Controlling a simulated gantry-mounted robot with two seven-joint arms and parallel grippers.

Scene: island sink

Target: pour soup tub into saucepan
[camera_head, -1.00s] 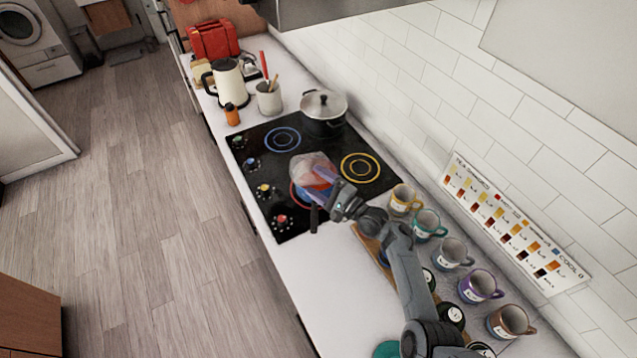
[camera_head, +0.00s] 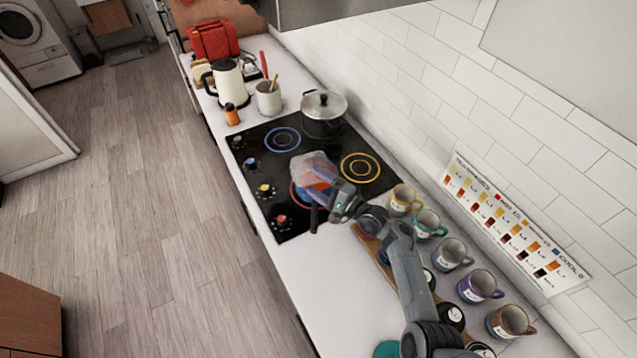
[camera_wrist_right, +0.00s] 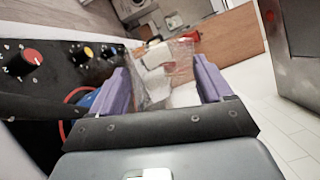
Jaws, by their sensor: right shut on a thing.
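My right gripper (camera_head: 322,182) is shut on a clear soup tub (camera_head: 307,164), which it holds tilted above the front burner with the red ring. In the right wrist view the see-through tub (camera_wrist_right: 162,72) sits between the purple fingers (camera_wrist_right: 162,88). A blue saucepan (camera_head: 299,196) is under the tub and gripper, on the red-ringed burner. Its dark handle points toward the near edge of the hob. The saucepan is mostly hidden, and I cannot see how much soup is in it. An orange-red patch shows by the tub and fingers. My left gripper is out of view.
A lidded steel pot (camera_head: 323,112) stands at the hob's back corner. A kettle (camera_head: 228,84), a utensil crock (camera_head: 269,98) and a red toaster (camera_head: 213,40) are beyond the hob. Several mugs (camera_head: 452,254) line the wall beside my right arm. The near counter (camera_head: 330,290) is mostly clear.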

